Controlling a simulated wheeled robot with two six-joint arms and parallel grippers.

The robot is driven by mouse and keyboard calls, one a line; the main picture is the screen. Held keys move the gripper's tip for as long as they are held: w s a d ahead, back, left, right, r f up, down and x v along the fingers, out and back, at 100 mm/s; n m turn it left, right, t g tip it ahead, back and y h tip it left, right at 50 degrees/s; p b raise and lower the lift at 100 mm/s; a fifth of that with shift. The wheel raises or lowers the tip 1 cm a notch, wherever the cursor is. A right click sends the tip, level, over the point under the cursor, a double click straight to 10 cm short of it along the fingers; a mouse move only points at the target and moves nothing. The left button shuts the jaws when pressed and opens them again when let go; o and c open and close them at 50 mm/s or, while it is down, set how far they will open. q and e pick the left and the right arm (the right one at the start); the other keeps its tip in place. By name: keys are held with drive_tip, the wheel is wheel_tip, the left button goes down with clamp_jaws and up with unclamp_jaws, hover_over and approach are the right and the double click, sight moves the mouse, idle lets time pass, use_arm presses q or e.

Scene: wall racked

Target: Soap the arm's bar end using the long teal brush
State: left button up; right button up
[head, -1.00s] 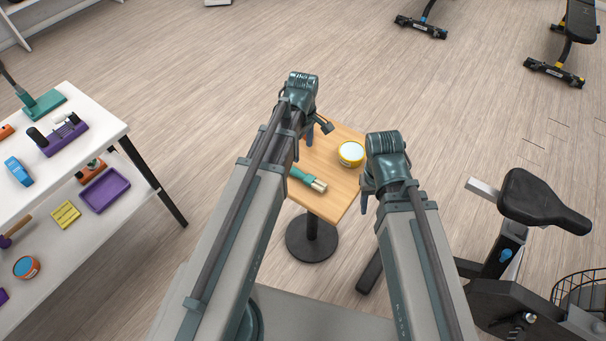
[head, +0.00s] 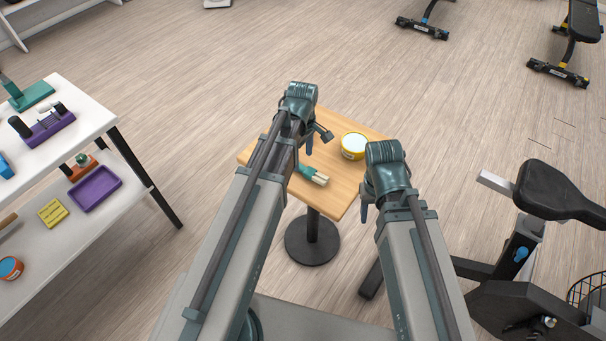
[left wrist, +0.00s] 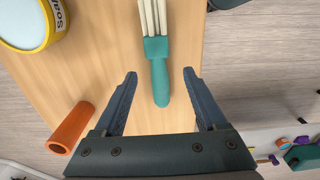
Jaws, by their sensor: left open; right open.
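The brush (head: 312,175), with a teal handle and pale bristles, lies on a small wooden table (head: 333,200), partly behind my left arm in the head view. In the left wrist view, the brush's teal handle (left wrist: 160,82) points toward my open left gripper (left wrist: 158,85), its end lying ahead of and between the fingers, not gripped. A yellow soap tub (head: 353,146) stands on the same table. My left gripper (head: 318,138) is above the table. My right gripper (head: 366,207) is open and empty by the table's right edge. I cannot tell which part is the arm's bar end.
An orange cylinder (left wrist: 70,127) is beside the left finger in the wrist view. A two-level white shelf (head: 95,118) with several items stands at left. An exercise bike with a black seat (head: 550,190) and pale bar (head: 495,182) is at right. Open floor lies beyond.

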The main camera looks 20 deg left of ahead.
sight(301, 165)
use_arm(q)
drive_tip(key=shift+w+a+f+b, duration=0.15)
drive_tip(key=shift+a+f+b, duration=0.05)
drive_tip(key=shift+f+b, duration=1.1)
drive_tip(key=shift+w+a+f+b, duration=0.15)
drive_tip(key=shift+f+b, duration=1.15)
drive_tip(key=shift+r, duration=0.1)
clamp_jaws()
